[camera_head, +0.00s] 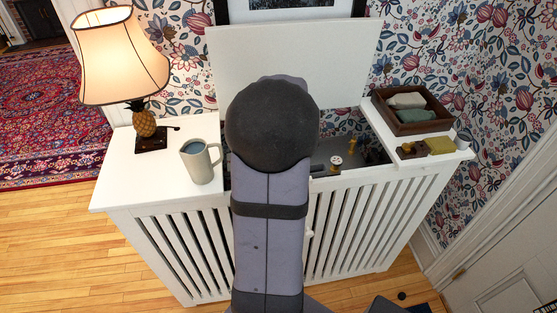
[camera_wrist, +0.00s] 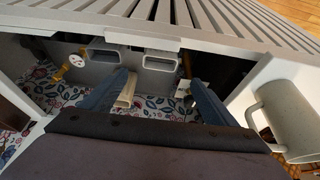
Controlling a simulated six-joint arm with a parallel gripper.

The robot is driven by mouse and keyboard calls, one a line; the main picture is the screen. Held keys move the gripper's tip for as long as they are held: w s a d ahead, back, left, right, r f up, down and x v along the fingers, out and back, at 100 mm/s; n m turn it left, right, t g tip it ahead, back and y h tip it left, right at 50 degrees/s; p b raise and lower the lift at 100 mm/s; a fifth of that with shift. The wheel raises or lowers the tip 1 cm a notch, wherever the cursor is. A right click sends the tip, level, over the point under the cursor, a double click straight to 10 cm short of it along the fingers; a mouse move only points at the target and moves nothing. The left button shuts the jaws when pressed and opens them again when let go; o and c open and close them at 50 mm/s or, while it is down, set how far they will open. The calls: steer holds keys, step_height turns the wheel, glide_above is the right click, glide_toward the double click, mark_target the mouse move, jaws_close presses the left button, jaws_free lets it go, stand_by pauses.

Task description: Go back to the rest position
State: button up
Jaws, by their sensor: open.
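My gripper (camera_wrist: 165,90) shows in the wrist view with its two blue-grey fingers apart, nothing seen held between them. A cream-coloured piece (camera_wrist: 126,92) shows along the left finger; I cannot tell whether it belongs to it. The fingers are over the opening of the white slatted cabinet (camera_wrist: 220,18). In the head view my arm covers the middle of the cabinet (camera_head: 130,190) and hides my gripper. The cabinet's lid (camera_head: 350,60) stands raised at the back.
A grey-green mug (camera_head: 201,165) stands on the left top, near the opening; it shows close on the right in the wrist view (camera_wrist: 285,118). A pineapple lamp (camera_head: 144,120) stands behind it. A wooden tray (camera_head: 405,126) with folded cloths sits on the right.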

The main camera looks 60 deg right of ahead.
steer(key=w+a+r+n+y+p, duration=0.1)
steer(key=w+a+r+p, duration=0.15)
steer(key=a, duration=0.45)
steer(key=w+a+r+n+y+p, duration=0.1)
steer(key=a+r+n+p, duration=0.15)
steer(key=a, duration=0.35)
steer(key=w+a+r+n+y+p, duration=0.1)
steer(key=w+a+p, duration=0.15)
steer(key=a, duration=0.45)
steer(key=s+a+r+n+g+p, duration=0.2)
steer(key=s+a+r+p, duration=0.15)
steer(key=a, duration=0.55)
steer(key=s+a+r+n+g+p, duration=0.1)
steer(key=s+a+r+n+p, duration=0.15)
steer(key=s+a+p, duration=0.4)
step_height(320, 180, down, 38)
steer(key=w+a+b, duration=0.1)
steer(key=a+b, duration=0.1)
steer(key=b, duration=3.8)
steer(key=shift+w+f+b, duration=0.2)
steer(key=shift+w+b, duration=0.1)
steer(key=shift+b, duration=0.05)
